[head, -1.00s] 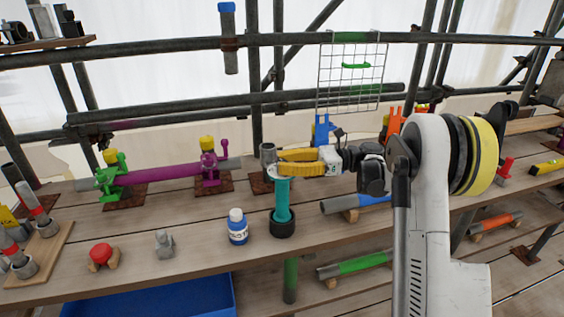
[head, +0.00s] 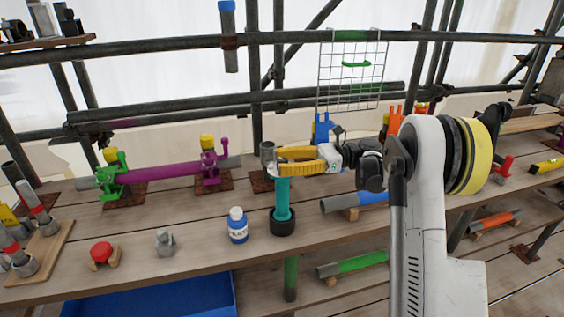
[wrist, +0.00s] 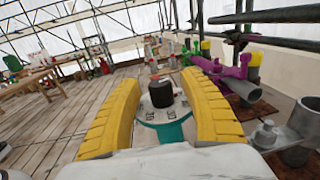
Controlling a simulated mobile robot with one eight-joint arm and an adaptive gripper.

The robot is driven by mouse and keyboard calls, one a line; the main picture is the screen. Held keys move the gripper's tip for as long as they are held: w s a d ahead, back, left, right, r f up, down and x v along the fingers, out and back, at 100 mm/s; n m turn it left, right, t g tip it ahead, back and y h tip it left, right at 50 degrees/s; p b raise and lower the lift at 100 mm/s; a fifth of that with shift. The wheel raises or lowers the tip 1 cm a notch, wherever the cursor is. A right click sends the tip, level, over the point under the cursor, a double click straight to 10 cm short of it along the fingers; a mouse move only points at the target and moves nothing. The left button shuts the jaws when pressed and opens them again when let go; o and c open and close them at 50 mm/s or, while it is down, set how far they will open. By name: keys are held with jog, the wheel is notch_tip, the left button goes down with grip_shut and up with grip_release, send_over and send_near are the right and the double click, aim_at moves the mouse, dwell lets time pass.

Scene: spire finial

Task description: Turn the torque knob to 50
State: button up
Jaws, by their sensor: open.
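In the wrist view, the black torque knob (wrist: 162,94) stands on a pale round dial plate (wrist: 150,112) with a teal body below it. My gripper (wrist: 160,82) is open, with one yellow finger on each side of the knob and a gap on both sides. The dial's marks are too small to read, so the setting cannot be told. In the head view, the teal post (head: 282,198) rises from a black base (head: 283,224) on the bench. My gripper (head: 283,160) is at its top and hides the knob there.
A blue-and-white bottle (head: 237,226) stands left of the post. A purple pipe (head: 160,172) in green and purple clamps lies behind to the left. A grey pipe socket (head: 268,153) is close behind my gripper.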

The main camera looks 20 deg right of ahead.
jog(key=s+d, duration=0.1)
jog(key=d, duration=1.1)
jog(key=shift+s, duration=0.25)
